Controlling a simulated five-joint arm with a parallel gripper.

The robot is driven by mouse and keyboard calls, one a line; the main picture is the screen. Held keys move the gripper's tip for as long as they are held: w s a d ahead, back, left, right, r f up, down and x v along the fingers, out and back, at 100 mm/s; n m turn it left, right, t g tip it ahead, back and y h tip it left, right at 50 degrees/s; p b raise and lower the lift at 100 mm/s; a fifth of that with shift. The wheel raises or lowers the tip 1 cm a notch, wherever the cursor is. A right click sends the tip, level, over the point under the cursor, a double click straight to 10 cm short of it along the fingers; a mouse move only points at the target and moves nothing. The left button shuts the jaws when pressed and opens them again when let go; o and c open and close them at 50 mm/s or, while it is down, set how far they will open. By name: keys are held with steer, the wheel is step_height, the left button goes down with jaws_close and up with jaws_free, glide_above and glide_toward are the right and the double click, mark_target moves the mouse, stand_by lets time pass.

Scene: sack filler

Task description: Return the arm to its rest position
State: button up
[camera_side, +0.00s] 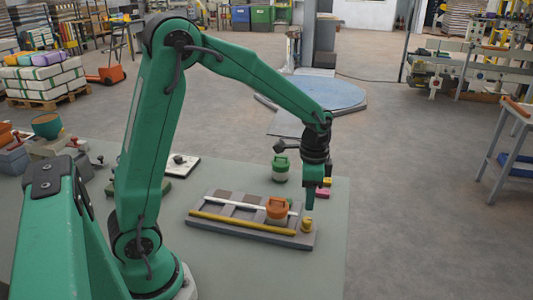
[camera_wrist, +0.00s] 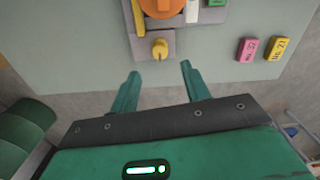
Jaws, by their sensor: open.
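My green gripper (camera_side: 309,200) hangs down at the right end of a grey rack (camera_side: 212,229). In the wrist view my gripper (camera_wrist: 160,70) has its two fingers apart with nothing between them. A yellow knob (camera_wrist: 160,48) on the end of the rack lies just beyond the fingertips; it also shows in the side view (camera_side: 307,224). An orange-lidded jar (camera_side: 277,208) sits in the rack beside the knob. My arm is stretched out over the table. No rest position is marked in either view.
A green-lidded jar (camera_side: 281,168) stands behind the rack. A pink block (camera_wrist: 246,50) and a yellow block (camera_wrist: 276,48) lie on the table (camera_wrist: 60,60) near its edge. A white board (camera_side: 184,164) lies further left. The table's front middle is clear.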

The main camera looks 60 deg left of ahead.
steer(key=s+r+n+t, duration=0.2)
steer(key=s+r, duration=0.4)
steer(key=s, duration=0.3)
steer(key=s+r+n+t, duration=0.3)
steer(key=s+r+n, duration=0.2)
steer(key=s+r, duration=0.2)
steer(key=shift+s+d+t, duration=0.25)
steer(key=shift+s+t, duration=0.05)
steer(key=shift+s, duration=0.85)
stand_by(0.4)
